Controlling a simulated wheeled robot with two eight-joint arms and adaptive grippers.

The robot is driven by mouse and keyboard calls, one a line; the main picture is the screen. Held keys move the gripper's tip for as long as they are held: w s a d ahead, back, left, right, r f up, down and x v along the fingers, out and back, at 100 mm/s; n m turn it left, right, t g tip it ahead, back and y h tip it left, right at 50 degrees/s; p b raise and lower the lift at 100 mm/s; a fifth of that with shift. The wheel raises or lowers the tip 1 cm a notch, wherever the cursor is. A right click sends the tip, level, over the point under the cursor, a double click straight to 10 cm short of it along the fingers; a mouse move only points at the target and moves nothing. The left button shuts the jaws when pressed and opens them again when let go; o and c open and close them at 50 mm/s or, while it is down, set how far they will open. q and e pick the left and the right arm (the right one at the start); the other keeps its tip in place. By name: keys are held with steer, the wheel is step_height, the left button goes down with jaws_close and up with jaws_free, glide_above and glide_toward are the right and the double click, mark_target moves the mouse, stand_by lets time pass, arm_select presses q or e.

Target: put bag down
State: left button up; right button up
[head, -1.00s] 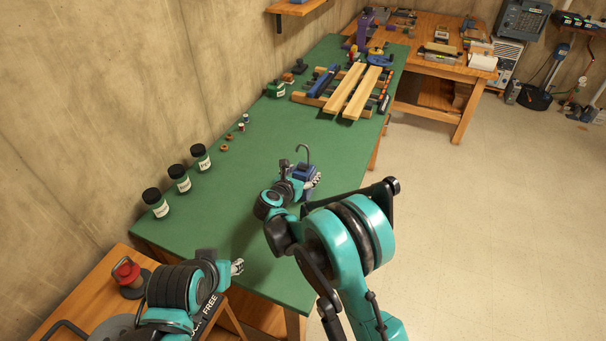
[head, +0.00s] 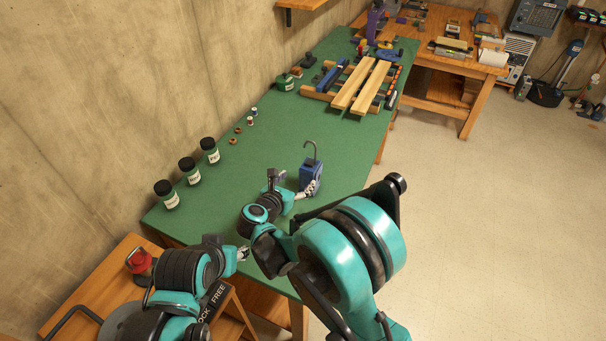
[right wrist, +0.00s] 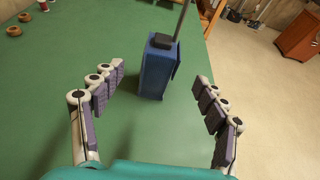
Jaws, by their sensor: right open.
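A small blue bag (head: 309,173) with a dark hooked handle stands upright on the green bench top (head: 262,178). My right gripper (head: 306,190) is beside the bag, on its near side. In the right wrist view the bag (right wrist: 155,72) stands just beyond the open jaws of my right gripper (right wrist: 161,74), with clear gaps to the fingers on both sides. My left gripper (head: 243,253) is at the near edge of the bench, partly hidden by my arms, and its jaws are too small to judge.
Three labelled jars (head: 189,171) stand along the wall, with small rings (head: 237,130) and spools (head: 252,116) beyond them. Wooden boards (head: 362,84) and clamps fill the far end. The green top around the bag is clear.

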steer(key=w+d+r+n+t+y, duration=0.1)
steer(key=d+r+n+t+y, duration=0.15)
steer(key=r+n, duration=0.45)
steer(key=w+d+r+n+t+y, duration=0.1)
steer(key=w+r+n+t, duration=0.15)
steer(key=r, duration=0.95)
steer(key=s+d+r+n+y, duration=0.1)
steer(key=s+r+n+y, duration=0.55)
steer(key=n, duration=0.75)
steer(key=s+d+f+n+g+h, duration=0.2)
steer(key=s+d+f+n+g, duration=0.3)
steer(key=s+d+f+n, duration=0.3)
steer(key=s+d+f+n+g+h, duration=0.2)
steer(key=s+d+f+n+g, duration=0.3)
steer(key=s+d+f+n, duration=0.4)
steer(key=s+d+f, duration=0.1)
steer(key=s, duration=0.6)
steer(key=shift+s+f+g+h, duration=0.25)
steer(key=shift+f+g+h, duration=0.05)
steer(key=shift+f, duration=0.05)
steer(key=shift+o, duration=0.5)
